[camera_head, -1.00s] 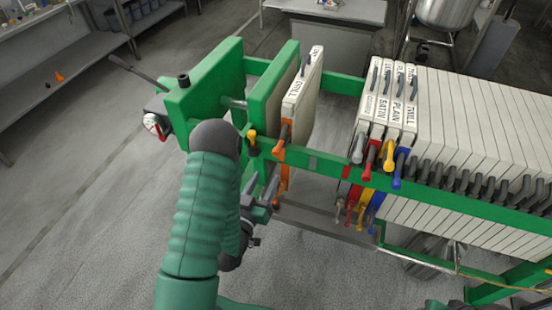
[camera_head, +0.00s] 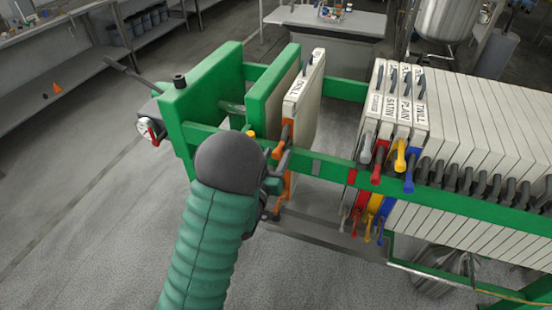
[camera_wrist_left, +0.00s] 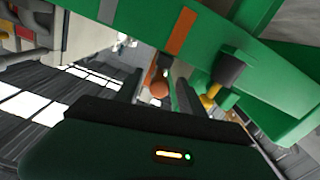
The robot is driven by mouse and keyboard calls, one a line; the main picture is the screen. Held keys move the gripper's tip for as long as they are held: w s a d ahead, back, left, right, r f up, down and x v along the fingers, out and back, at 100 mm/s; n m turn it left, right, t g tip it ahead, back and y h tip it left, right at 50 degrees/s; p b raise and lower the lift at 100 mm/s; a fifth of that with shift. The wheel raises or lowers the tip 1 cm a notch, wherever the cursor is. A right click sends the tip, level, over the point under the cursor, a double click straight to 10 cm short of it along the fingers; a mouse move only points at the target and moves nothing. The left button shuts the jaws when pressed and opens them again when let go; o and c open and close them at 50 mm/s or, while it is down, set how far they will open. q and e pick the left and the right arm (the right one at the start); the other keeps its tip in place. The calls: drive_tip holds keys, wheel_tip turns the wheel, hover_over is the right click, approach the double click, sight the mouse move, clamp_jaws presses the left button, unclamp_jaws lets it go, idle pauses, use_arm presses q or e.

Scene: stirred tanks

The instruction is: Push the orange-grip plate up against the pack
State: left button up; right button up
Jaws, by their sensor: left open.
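The orange-grip plate (camera_head: 308,96) is a white upright plate hanging on the green frame, beside a green plate on its left. A wide gap separates it from the pack (camera_head: 400,105) of white plates on the right. Its orange grip (camera_head: 285,140) points toward me, and a lower orange part shows below the rail. My left gripper (camera_head: 277,177) is open beside the orange grip, partly hidden by my forearm. In the left wrist view, an orange knob (camera_wrist_left: 160,86) shows between the open fingers; I cannot tell whether they touch it.
A green front rail (camera_head: 330,170) runs past the grips. The pack's front plates have grey, red, yellow and blue (camera_head: 410,175) grips. A thick green plate (camera_head: 205,90) and a gauge (camera_head: 150,130) stand at left. A grey tray (camera_head: 320,232) lies below the gap.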

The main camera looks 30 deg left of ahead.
use_arm(q)
clamp_jaws()
idle(0.3)
idle(1.1)
